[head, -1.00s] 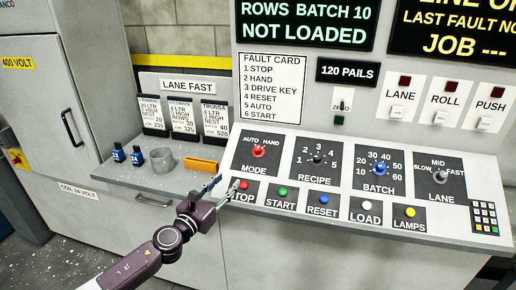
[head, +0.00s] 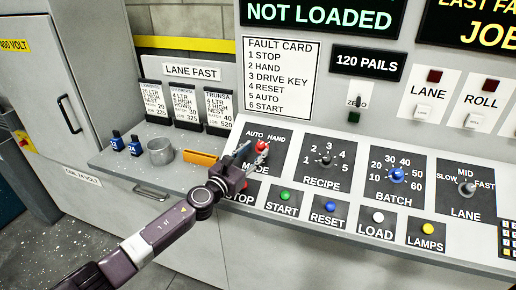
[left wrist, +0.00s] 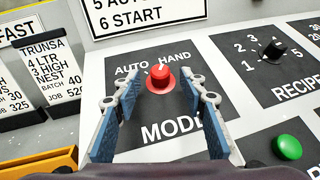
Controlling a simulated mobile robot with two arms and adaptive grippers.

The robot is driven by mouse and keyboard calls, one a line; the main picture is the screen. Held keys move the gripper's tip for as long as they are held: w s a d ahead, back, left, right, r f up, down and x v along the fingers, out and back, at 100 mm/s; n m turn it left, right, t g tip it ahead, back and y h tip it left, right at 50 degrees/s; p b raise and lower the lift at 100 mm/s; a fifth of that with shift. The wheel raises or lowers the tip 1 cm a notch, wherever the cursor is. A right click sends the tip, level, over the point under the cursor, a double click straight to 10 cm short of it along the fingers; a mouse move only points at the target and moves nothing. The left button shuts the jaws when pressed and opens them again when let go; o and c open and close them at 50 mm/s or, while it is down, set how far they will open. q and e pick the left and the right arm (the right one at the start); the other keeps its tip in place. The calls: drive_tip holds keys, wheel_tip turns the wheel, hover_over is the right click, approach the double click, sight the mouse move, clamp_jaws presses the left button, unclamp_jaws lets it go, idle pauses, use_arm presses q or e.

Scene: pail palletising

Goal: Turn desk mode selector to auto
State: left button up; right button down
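The mode selector (head: 262,147) is a red knob on a black plate marked AUTO, HAND and MODE, at the left of the sloped desk. In the left wrist view the red knob (left wrist: 160,78) has its pale mark toward the upper right, on the HAND side. My left gripper (head: 250,154) is at the mode plate, close to the knob. In the left wrist view its two blue-padded fingers (left wrist: 165,100) are spread apart, with the knob beyond and between their tips. They do not visibly touch it. My right gripper is not in view.
The red STOP button (head: 244,185) is close under my left gripper, beside the green START button (head: 285,195). The RECIPE knob (head: 325,160) is to the right.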

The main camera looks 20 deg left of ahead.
sight(261, 146)
use_arm(q)
drive_tip(key=x, duration=0.2)
drive_tip(key=shift+w+f, duration=0.2)
drive_tip(key=shift+w, duration=0.2)
drive_tip(key=shift+r, duration=0.1)
clamp_jaws()
drive_tip(key=shift+d, duration=0.1)
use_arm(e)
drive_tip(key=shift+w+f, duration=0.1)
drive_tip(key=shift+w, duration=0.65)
